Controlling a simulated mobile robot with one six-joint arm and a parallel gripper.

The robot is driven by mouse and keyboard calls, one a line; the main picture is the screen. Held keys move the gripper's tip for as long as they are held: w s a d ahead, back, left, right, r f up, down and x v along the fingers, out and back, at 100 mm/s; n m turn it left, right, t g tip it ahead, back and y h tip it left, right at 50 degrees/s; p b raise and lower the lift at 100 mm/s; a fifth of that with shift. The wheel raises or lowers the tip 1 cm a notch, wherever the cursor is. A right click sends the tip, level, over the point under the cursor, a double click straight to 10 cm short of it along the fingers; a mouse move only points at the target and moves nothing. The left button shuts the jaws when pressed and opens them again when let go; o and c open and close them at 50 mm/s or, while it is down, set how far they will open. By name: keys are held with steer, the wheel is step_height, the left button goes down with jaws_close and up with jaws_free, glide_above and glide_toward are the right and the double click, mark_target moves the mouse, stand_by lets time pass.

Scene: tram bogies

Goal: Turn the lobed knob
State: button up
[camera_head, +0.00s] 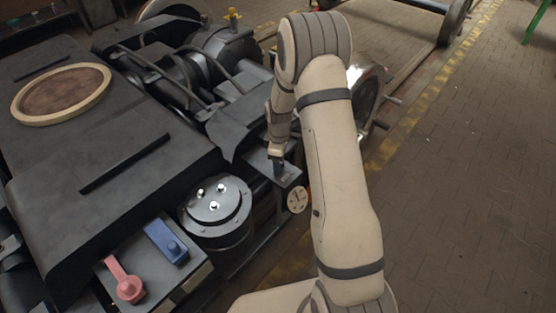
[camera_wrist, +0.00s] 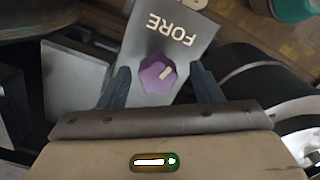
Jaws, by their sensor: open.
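The lobed knob (camera_wrist: 158,74) is purple with a pale pointer mark. It sits on a grey plate (camera_wrist: 188,38) lettered "FORE", which appears upside down in the wrist view. My gripper (camera_wrist: 163,80) is open, with one dark finger on each side of the knob. I cannot tell whether the fingers touch it or how far above the plate they are. In the head view my gripper (camera_head: 279,166) points down at a small box beside a round white gauge (camera_head: 297,199). The knob is hidden there.
A round metal cylinder (camera_head: 217,208) with bright studs stands left of the gripper. A red lever (camera_head: 128,286) and a blue lever (camera_head: 167,243) lie at the lower left. Dark bogie machinery (camera_head: 185,70) is close behind. The brick floor (camera_head: 470,170) at right is clear.

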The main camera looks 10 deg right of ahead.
steer(key=shift+r+p, duration=0.8)
steer(key=shift+r, duration=3.1)
steer(key=shift+r, duration=0.1)
steer(key=s+r+m+p, duration=0.2)
steer(key=r+p, duration=0.1)
steer(key=r, duration=0.4)
steer(key=s+r+m+p, duration=0.1)
steer(key=s+r+p, duration=0.15)
steer(key=r, duration=0.45)
steer(key=s+r+m+t+p, duration=0.2)
steer(key=s+r+m+p, duration=0.8)
steer(key=s+r, duration=1.3)
steer(key=shift+s+a+r+t+p, duration=0.2)
steer(key=shift+r+t+p, duration=0.1)
steer(key=shift+r+p, duration=0.4)
steer(key=shift+c, duration=0.6)
